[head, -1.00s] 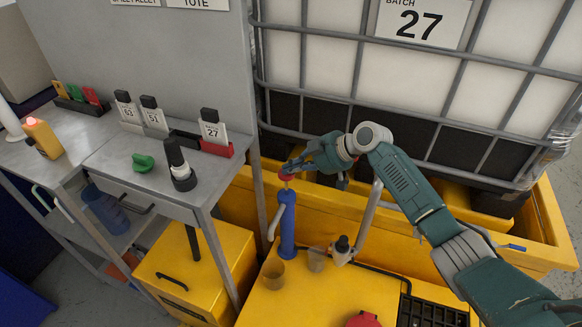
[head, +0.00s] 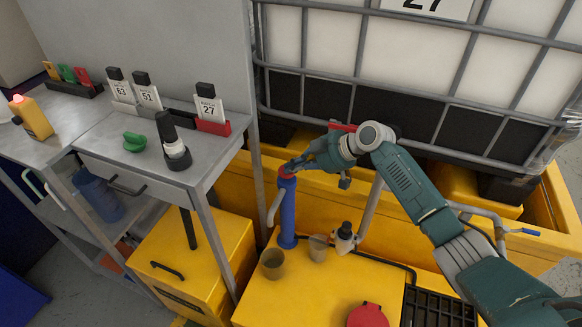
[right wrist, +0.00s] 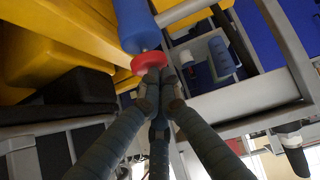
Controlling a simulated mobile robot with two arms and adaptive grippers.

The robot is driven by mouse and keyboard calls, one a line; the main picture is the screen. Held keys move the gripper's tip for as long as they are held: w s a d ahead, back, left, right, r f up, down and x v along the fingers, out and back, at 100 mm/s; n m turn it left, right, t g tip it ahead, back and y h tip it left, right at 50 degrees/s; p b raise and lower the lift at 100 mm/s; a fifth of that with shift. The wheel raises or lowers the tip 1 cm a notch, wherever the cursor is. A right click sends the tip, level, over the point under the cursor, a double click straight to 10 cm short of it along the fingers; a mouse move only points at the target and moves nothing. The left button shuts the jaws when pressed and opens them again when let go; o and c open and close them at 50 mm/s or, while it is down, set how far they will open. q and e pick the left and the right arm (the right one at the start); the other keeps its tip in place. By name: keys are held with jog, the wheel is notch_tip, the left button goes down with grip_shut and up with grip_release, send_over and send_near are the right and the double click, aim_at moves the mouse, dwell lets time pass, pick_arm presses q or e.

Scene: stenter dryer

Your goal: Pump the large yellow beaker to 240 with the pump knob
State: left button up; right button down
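The blue pump (head: 288,215) stands upright on the yellow cabinet, with the red pump knob (head: 286,172) low against its top. My right gripper (head: 298,165) is at the knob. In the right wrist view its fingers (right wrist: 160,82) close together at the red knob (right wrist: 149,61), beside the blue pump body (right wrist: 136,25). The large yellow beaker (head: 272,264), a see-through cup with a dull yellowish tint, stands at the foot of the pump. Its marks and liquid level are too small to read. My left gripper is not in view.
A smaller clear beaker (head: 318,248) and a black-capped bottle (head: 344,238) stand right of the large beaker. A red lid (head: 367,316) and black grate (head: 430,308) lie in front. The grey bench (head: 150,150) is left; the caged tote (head: 410,70) is behind.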

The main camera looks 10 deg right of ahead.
jog(key=v, duration=1.1)
jog(key=shift+s+d, duration=0.1)
jog(key=shift+d, duration=0.05)
notch_tip(320, 180, up, 11)
jog(key=a+p, duration=0.2)
jog(key=p, duration=0.2)
jog(key=shift+w+f+h, duration=0.25)
jog(key=shift+w+h, duration=0.15)
jog(key=shift+a, duration=0.15)
